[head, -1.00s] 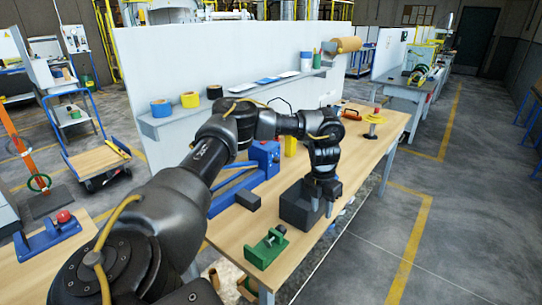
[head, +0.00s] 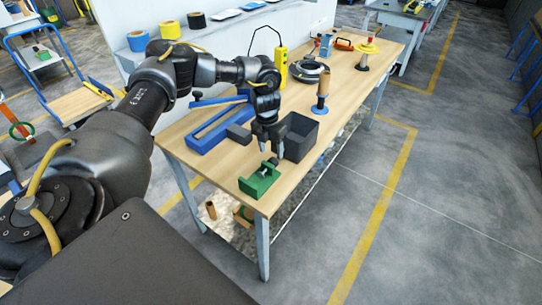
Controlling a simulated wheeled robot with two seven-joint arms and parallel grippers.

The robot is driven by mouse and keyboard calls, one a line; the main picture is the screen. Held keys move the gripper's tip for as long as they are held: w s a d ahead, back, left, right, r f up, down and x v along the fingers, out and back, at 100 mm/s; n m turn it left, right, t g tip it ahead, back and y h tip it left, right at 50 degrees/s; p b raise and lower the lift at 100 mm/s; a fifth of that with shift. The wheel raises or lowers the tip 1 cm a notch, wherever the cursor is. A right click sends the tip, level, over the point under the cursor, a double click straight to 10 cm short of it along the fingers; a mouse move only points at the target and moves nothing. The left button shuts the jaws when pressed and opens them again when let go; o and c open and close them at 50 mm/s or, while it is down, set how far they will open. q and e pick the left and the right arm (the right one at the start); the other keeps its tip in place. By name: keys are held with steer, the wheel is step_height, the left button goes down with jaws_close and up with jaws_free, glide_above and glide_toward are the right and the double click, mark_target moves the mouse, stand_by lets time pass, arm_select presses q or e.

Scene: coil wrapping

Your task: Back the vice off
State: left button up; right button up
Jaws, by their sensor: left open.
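The green vice (head: 259,183) sits at the near right corner of the wooden workbench (head: 226,172), with a dark screw or handle at its top right. My left gripper (head: 272,149) points down just behind and above the vice's handle end. Its two fingers are apart and nothing shows between them. I cannot tell whether a fingertip touches the handle. My left arm comes in from the left. My right gripper is not in the head view.
A black open bin (head: 301,136) stands close to the right of my left gripper. A blue long-bodied tool (head: 213,131) and a dark block (head: 239,134) lie to the left. Behind are a blue-based spindle (head: 321,106), a grey coil (head: 309,71) and a yellow pendant (head: 281,66).

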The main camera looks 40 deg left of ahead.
mark_target(273, 159)
arm_select(q)
steer(key=f, duration=0.2)
steer(key=f+p, duration=0.1)
steer(key=f, duration=0.1)
steer(key=shift+w+d, duration=0.1)
steer(key=shift+d, duration=0.25)
steer(key=shift+f, duration=0.55)
steer(key=c, duration=1)
steer(key=shift+d+r+y+p, duration=0.2)
steer(key=shift+y+p, duration=0.2)
steer(key=shift+y, duration=0.2)
steer(key=shift+f+y, duration=0.2)
steer(key=shift+y, duration=0.7)
steer(key=o, duration=1)
